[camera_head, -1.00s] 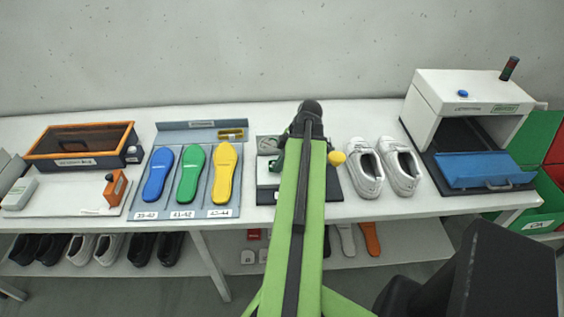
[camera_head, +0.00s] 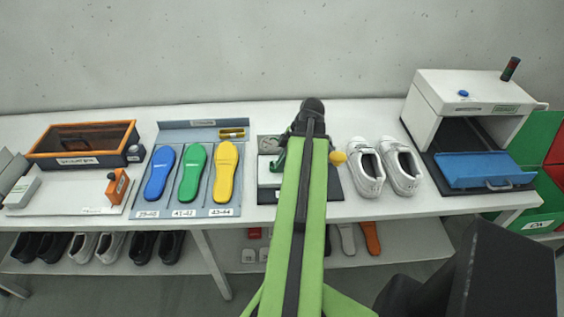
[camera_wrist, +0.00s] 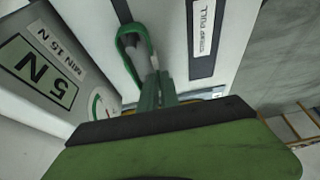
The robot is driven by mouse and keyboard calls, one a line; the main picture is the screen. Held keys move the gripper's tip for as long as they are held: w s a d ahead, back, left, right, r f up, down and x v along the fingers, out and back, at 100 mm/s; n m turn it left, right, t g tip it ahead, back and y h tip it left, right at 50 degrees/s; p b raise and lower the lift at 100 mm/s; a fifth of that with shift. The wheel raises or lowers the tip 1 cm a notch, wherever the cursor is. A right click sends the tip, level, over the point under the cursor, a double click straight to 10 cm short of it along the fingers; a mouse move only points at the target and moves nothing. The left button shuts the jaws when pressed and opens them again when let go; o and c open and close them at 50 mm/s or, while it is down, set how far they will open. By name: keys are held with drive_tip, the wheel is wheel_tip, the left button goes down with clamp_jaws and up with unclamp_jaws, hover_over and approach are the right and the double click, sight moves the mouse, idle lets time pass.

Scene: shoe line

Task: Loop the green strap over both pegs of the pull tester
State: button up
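The green strap (camera_wrist: 130,34) shows in the wrist view as a bent loop above my gripper (camera_wrist: 158,85). My gripper's narrow dark green fingers look close together, with the strap coming out between them. The pull tester (camera_head: 268,180) stands mid-table in the head view, mostly hidden behind my arm. In the wrist view, its white body fills much of the picture, with a "5 N" label (camera_wrist: 40,72) and a round gauge (camera_wrist: 102,104). The loop lies over the white face beside a dark strip. I cannot tell whether it is around a peg; the pegs are not clear.
A yellow knob (camera_head: 338,158) shows just right of my arm. A tray of coloured insoles (camera_head: 192,212) lies left. A shelf with shoes runs below the table.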

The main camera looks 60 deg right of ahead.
drive_tip(key=p+v, duration=1.4)
drive_tip(key=v, duration=0.2)
drive_tip(key=shift+r, duration=0.25)
drive_tip(key=w+a+f+n+g+b, duration=0.1)
drive_tip(key=w+a+f+n+b, duration=0.2)
drive_tip(key=w+a, duration=0.9)
drive_tip(key=w+a+f+n+g+b, duration=0.2)
drive_tip(key=w+a+f+n+b, duration=0.15)
drive_tip(key=w+a, duration=0.85)
drive_tip(key=w+a+f+m+h+b, duration=0.1)
drive_tip(key=a+f+m, duration=0.1)
drive_tip(key=a+m, duration=0.5)
drive_tip(key=w+a+f+m+h+b, duration=0.1)
drive_tip(key=a+m, duration=0.5)
drive_tip(key=a, duration=1.2)
wheel_tip(320, 180, down, 2)
drive_tip(key=shift+w+f+m+g+h+b, duration=0.1)
drive_tip(key=shift+w+m+g+h+b, duration=0.3)
drive_tip(key=shift+b, duration=0.25)
